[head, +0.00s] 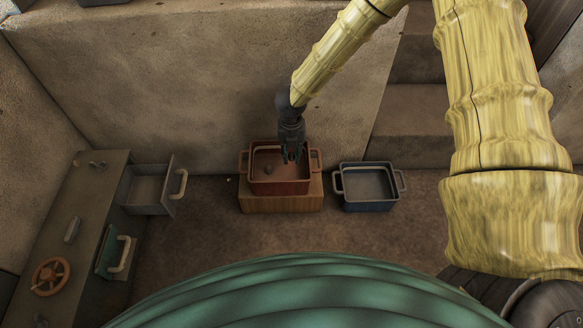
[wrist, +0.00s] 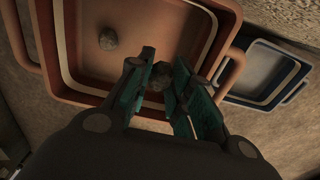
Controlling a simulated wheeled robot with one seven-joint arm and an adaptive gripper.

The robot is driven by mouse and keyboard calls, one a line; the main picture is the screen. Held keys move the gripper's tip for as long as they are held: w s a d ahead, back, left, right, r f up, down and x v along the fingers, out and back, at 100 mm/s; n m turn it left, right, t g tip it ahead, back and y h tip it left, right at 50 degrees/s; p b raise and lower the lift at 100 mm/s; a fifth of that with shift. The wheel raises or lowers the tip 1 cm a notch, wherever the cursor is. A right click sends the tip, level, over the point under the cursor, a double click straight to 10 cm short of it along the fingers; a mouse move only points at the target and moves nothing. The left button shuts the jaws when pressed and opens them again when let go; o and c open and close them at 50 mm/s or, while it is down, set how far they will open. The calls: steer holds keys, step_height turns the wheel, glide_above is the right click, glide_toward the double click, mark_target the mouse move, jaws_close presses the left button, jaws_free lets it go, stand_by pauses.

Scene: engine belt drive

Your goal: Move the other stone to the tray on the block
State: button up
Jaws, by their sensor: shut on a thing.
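A red-brown tray (head: 251,172) with two side handles stands on a wooden block (head: 281,203) against the wall. One grey stone (head: 268,169) lies inside the tray, left of my gripper; it also shows in the wrist view (wrist: 108,39). My gripper (head: 292,158) points down over the right part of this tray. In the wrist view its teal fingers (wrist: 163,90) are shut on a second grey stone (wrist: 158,76). That stone is partly hidden by the fingers. I cannot tell whether it touches the tray floor.
An empty blue-grey tray (head: 368,204) stands on the floor to the right of the block. An open drawer (head: 148,187) juts from a dark cabinet (head: 85,225) at the left, with an orange wheel (head: 51,276) on it. Steps (head: 405,110) rise at the right.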

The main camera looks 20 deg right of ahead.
mark_target(292, 171)
step_height(292, 171, down, 7)
steer(key=b, duration=0.4)
steer(key=shift+s, duration=0.15)
steer(key=shift+r, duration=0.1)
steer(key=o, duration=0.9)
step_height(292, 171, up, 12)
steer(key=p, duration=0.5)
